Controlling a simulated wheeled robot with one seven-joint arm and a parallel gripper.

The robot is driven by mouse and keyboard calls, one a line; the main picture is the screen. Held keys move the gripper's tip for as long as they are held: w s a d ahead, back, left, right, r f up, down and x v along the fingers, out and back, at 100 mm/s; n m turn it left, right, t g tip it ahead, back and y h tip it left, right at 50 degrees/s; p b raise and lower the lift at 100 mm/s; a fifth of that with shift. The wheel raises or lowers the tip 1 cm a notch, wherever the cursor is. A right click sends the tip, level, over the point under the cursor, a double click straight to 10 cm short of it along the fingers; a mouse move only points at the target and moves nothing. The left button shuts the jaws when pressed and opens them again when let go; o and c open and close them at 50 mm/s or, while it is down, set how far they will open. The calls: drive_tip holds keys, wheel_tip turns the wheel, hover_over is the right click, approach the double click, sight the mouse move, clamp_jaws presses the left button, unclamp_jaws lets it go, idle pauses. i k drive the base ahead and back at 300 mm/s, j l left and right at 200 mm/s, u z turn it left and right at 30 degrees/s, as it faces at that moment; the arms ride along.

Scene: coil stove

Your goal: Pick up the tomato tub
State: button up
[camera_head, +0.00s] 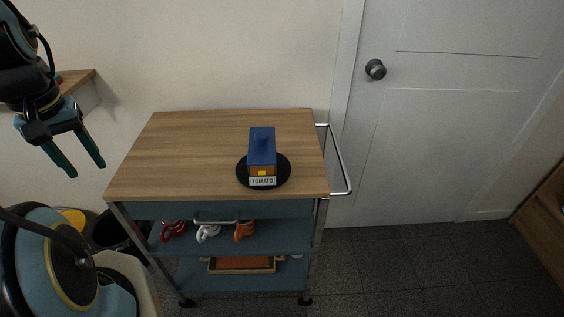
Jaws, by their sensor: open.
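The tomato tub (262,157) is a box with a blue top, an orange-brown front and a white label reading TOMATO. It stands upright on a round black plate (243,172) on the wooden top of a cart. My gripper (88,171) is at the upper left, pointing down, with its two green fingers apart and nothing between them. It is well to the left of the tub and clear of the cart top.
The cart's wooden top (190,150) is otherwise bare. A metal handle (342,165) sticks out on its right. Mugs (207,232) and a wooden tray (242,264) sit on the lower shelves. A white door (440,120) stands at right, and a wall shelf (77,82) at upper left.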

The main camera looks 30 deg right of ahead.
sight(260, 176)
drive_tip(key=j+z, duration=0.2)
drive_tip(key=z, duration=0.15)
drive_tip(key=i+j+z, duration=0.1)
drive_tip(key=j+z, duration=0.4)
drive_tip(key=z, duration=0.2)
drive_tip(key=j+z, duration=0.2)
drive_tip(key=j, duration=0.65)
drive_tip(key=k+j+z, duration=0.2)
drive_tip(key=j, duration=0.7)
drive_tip(key=i+j, duration=0.25)
drive_tip(key=i, duration=0.15)
